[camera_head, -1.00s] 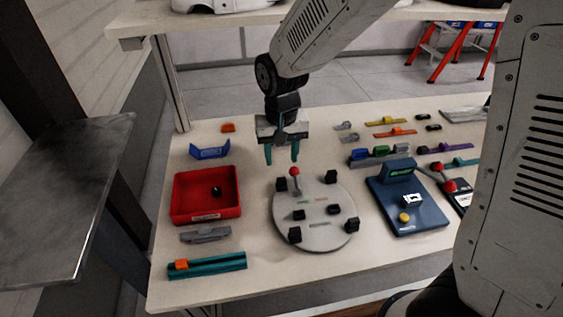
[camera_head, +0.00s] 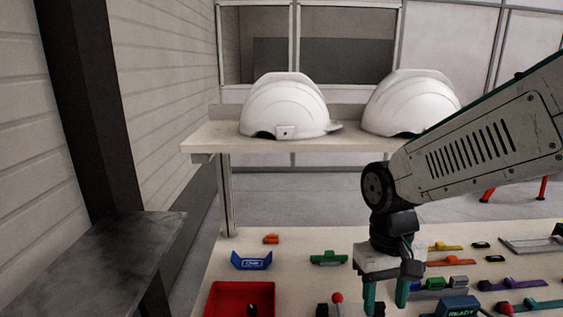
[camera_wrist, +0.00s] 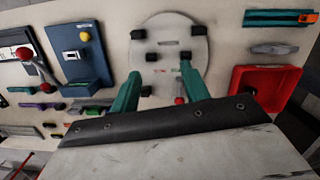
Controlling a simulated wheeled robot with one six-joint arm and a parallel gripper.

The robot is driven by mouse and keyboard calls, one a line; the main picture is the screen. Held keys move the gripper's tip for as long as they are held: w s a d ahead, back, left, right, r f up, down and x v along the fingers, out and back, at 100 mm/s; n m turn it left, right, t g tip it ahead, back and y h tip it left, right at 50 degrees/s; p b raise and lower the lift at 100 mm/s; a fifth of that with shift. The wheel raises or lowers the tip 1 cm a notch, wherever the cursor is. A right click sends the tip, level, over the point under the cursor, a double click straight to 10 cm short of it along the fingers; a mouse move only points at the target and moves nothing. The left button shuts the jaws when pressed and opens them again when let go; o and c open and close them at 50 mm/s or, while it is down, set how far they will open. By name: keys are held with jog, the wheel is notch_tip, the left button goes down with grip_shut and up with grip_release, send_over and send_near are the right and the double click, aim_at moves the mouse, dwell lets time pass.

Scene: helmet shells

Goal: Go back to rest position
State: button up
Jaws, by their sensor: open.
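My gripper (camera_head: 385,296) hangs pointing down over the workbench, at the lower middle-right of the head view. Its two teal fingers are apart with nothing between them. In the wrist view my gripper (camera_wrist: 160,88) is above the round grey plate (camera_wrist: 165,30), which carries several black blocks and a red-knobbed lever. In the head view the plate is mostly cut off below, with the red knob (camera_head: 337,298) showing left of my fingers.
Two white helmet shells (camera_head: 285,108) (camera_head: 410,103) sit on a raised shelf (camera_head: 215,137) behind. A red bin (camera_head: 225,300), blue holder (camera_head: 251,261) and green part (camera_head: 328,258) lie left of my gripper. A blue device (camera_wrist: 82,50) stands beside the plate. A dark metal table (camera_head: 90,265) is at left.

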jog(key=s+d+r+m+t, duration=0.1)
jog(key=s+d+r+t, duration=0.2)
jog(key=s+d+r, duration=0.5)
jog(key=shift+s+d+m, duration=0.15)
jog(key=shift+s+m, duration=0.25)
jog(key=shift+s, duration=1.55)
